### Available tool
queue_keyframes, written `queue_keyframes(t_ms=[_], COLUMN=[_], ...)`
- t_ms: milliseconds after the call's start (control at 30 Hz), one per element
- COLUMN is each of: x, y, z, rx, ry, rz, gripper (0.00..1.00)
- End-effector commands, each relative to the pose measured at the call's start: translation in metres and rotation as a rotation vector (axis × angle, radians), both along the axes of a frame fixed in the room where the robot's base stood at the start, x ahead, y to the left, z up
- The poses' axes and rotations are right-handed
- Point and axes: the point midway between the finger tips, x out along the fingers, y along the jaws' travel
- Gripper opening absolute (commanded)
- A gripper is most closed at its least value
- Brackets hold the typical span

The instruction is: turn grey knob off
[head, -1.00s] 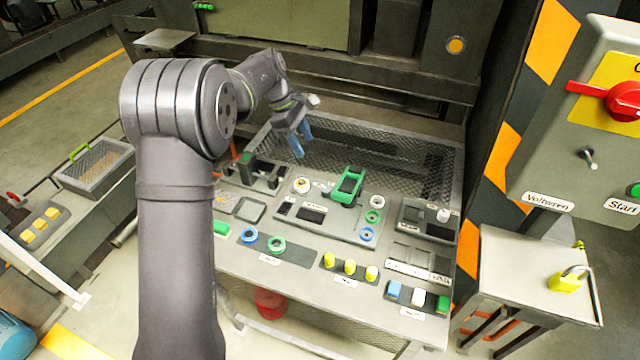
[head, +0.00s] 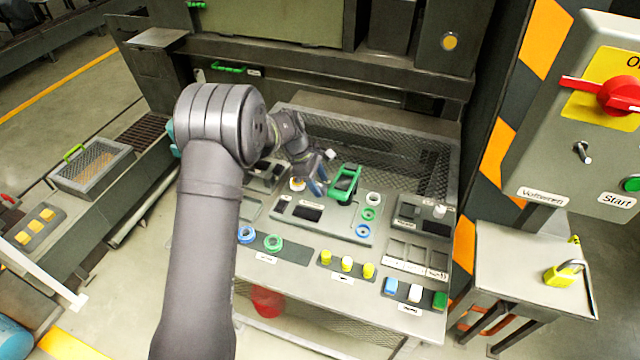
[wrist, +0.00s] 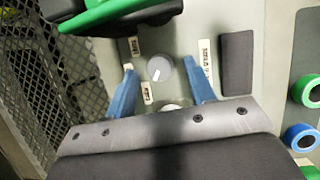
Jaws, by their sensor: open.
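The grey knob (wrist: 164,69) shows in the wrist view as a round dial on the panel, with a white pointer mark toward its lower left. Small labels lie around it, too small to read surely. My gripper (wrist: 158,66) is open, with one blue finger on each side of the knob in the picture. I cannot tell whether the fingers touch it. In the head view my gripper (head: 319,186) is low over the middle of the console, left of the green-framed part (head: 345,182). I cannot make out the knob there.
The console (head: 270,298) also carries blue and green rings, several yellow knobs (head: 347,264) and a row of coloured buttons (head: 416,293). A dark rectangular block (wrist: 237,62) sits right of the knob. A mesh guard (wrist: 40,90) lies left in the wrist view.

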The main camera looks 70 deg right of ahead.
Motion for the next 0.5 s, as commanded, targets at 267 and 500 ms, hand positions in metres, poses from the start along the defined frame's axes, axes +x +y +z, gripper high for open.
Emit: queue_keyframes(t_ms=[267, 500], x=[-0.0044, -0.0045], y=[-0.0006, -0.0006], z=[-0.011, -0.0109], rx=[0.0, 0.0], ry=[0.0, 0.0], rz=[0.001, 0.0], gripper=[0.5, 0.36])
